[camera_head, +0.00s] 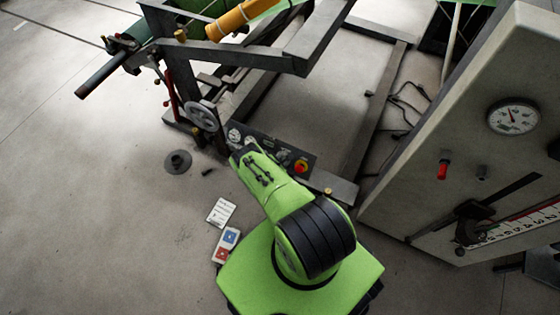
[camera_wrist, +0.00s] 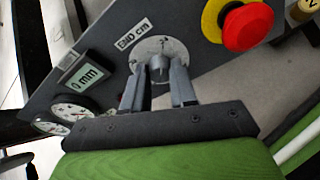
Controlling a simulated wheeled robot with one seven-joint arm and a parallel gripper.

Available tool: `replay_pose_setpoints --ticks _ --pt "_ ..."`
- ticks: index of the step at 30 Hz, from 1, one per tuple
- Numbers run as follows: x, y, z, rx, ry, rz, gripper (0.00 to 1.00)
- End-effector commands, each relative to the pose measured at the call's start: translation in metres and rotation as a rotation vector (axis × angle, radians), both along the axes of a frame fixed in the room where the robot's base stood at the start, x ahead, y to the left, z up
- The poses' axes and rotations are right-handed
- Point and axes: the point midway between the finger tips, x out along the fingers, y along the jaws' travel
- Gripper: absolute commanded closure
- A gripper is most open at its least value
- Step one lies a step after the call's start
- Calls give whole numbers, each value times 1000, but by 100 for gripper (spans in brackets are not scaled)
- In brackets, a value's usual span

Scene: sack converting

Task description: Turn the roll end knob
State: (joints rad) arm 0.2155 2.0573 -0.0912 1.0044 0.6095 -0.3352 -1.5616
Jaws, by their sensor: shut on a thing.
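A small grey knob (camera_wrist: 160,66) on a round, marked metal plate (camera_wrist: 149,50) sits on the dark control panel (camera_wrist: 100,33) in the wrist view. A white label beside it ends in "cm"; its first word is hard to read. My gripper (camera_wrist: 159,75) has its two fingers on either side of the knob, shut on it. In the head view my green arm (camera_head: 265,185) reaches over the panel (camera_head: 265,146), hiding the knob and the fingertips.
A red emergency button (camera_wrist: 248,25) on a yellow ring is right of the knob. A display (camera_wrist: 86,75) reading 0 mm and round gauges (camera_wrist: 76,110) lie left. A handwheel (camera_head: 203,116) stands left of the panel; a large cabinet (camera_head: 470,130) stands right.

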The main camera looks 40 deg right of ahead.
Motion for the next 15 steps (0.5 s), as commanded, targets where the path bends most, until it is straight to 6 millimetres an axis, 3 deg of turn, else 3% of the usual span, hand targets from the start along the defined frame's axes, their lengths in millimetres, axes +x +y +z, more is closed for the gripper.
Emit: replay_pose_setpoints --ticks 15 --pt "-2 0 -1 113 -304 -223 100"
